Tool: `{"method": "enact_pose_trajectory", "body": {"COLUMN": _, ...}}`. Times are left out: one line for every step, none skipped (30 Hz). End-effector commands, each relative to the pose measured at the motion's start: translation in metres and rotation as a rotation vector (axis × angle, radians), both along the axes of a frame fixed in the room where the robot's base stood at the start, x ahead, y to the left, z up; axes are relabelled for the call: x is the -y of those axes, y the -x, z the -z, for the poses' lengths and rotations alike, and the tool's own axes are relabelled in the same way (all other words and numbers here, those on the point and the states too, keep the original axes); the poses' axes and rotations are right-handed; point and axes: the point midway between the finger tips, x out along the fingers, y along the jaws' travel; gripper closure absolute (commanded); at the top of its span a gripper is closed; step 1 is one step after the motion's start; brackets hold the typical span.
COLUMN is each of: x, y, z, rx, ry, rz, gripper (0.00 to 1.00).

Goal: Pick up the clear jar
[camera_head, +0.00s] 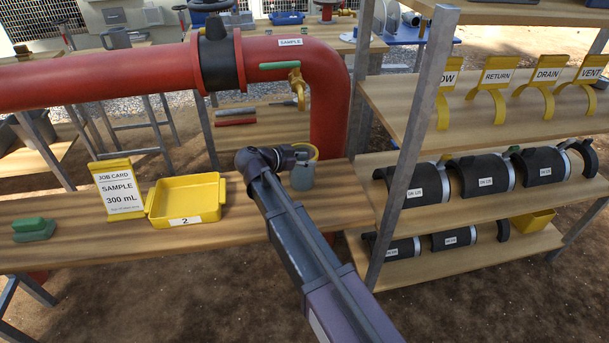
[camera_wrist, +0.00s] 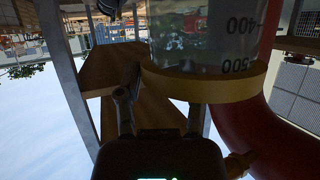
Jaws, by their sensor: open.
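The clear jar (camera_head: 303,176) stands on the wooden bench below the red pipe, with a yellow rim at its top and partly hidden by my arm's end. In the wrist view, which is upside down, the clear jar (camera_wrist: 200,40) is close and large, with 400 and 500 marks and a yellow band. My gripper (camera_wrist: 158,108) is open, its fingers spread just short of the yellow band, with nothing seen between them. In the head view my gripper (camera_head: 284,158) is beside the jar's left; whether it touches is unclear.
A yellow tray (camera_head: 185,201) labelled 2, a job card (camera_head: 119,190) reading SAMPLE 300 mL and a green block (camera_head: 34,229) are to the left on the bench. The red pipe (camera_head: 329,110) with a green-handled valve (camera_head: 296,75) rises behind the jar. A shelf post (camera_head: 412,150) stands right.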

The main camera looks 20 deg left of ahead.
Motion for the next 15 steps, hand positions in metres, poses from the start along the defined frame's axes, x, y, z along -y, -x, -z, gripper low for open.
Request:
{"method": "enact_pose_trajectory", "body": {"x": 0.0029, "y": -0.004, "z": 0.0037, "rx": 0.0, "ry": 0.0, "rz": 0.001, "gripper": 0.51}}
{"method": "enact_pose_trajectory", "body": {"x": 0.004, "y": -0.0056, "z": 0.0043, "rx": 0.0, "ry": 0.0, "rz": 0.0, "gripper": 0.51}}
{"method": "enact_pose_trajectory", "body": {"x": 0.005, "y": -0.0073, "z": 0.0048, "rx": 0.0, "ry": 0.0, "rz": -0.001, "gripper": 0.51}}
{"method": "enact_pose_trajectory", "body": {"x": 0.0055, "y": -0.0081, "z": 0.005, "rx": 0.0, "ry": 0.0, "rz": -0.001, "gripper": 0.51}}
{"method": "enact_pose_trajectory", "body": {"x": 0.006, "y": -0.0088, "z": 0.0052, "rx": 0.0, "ry": 0.0, "rz": -0.001, "gripper": 0.51}}
{"method": "enact_pose_trajectory", "body": {"x": 0.0064, "y": -0.0092, "z": 0.0051, "rx": 0.0, "ry": 0.0, "rz": -0.001, "gripper": 0.51}}
{"method": "enact_pose_trajectory", "body": {"x": 0.0065, "y": -0.0093, "z": 0.0049, "rx": 0.0, "ry": 0.0, "rz": -0.001, "gripper": 0.51}}
{"method": "enact_pose_trajectory", "body": {"x": 0.0065, "y": -0.0094, "z": 0.0048, "rx": 0.0, "ry": 0.0, "rz": -0.001, "gripper": 0.51}}
{"method": "enact_pose_trajectory", "body": {"x": 0.0065, "y": -0.0094, "z": 0.0046, "rx": 0.0, "ry": 0.0, "rz": -0.001, "gripper": 0.51}}
{"method": "enact_pose_trajectory", "body": {"x": 0.0065, "y": -0.0093, "z": 0.0046, "rx": 0.0, "ry": 0.0, "rz": -0.001, "gripper": 0.51}}
{"method": "enact_pose_trajectory", "body": {"x": 0.0065, "y": -0.0093, "z": 0.0046, "rx": 0.0, "ry": 0.0, "rz": -0.001, "gripper": 0.51}}
{"method": "enact_pose_trajectory", "body": {"x": 0.0065, "y": -0.0092, "z": 0.0046, "rx": 0.0, "ry": 0.0, "rz": -0.001, "gripper": 0.51}}
{"method": "enact_pose_trajectory", "body": {"x": 0.0065, "y": -0.0092, "z": 0.0046, "rx": 0.0, "ry": 0.0, "rz": -0.001, "gripper": 0.51}}
{"method": "enact_pose_trajectory", "body": {"x": 0.0065, "y": -0.0092, "z": 0.0046, "rx": 0.0, "ry": 0.0, "rz": -0.001, "gripper": 0.51}}
{"method": "enact_pose_trajectory", "body": {"x": 0.0065, "y": -0.0092, "z": 0.0046, "rx": 0.0, "ry": 0.0, "rz": -0.001, "gripper": 0.51}}
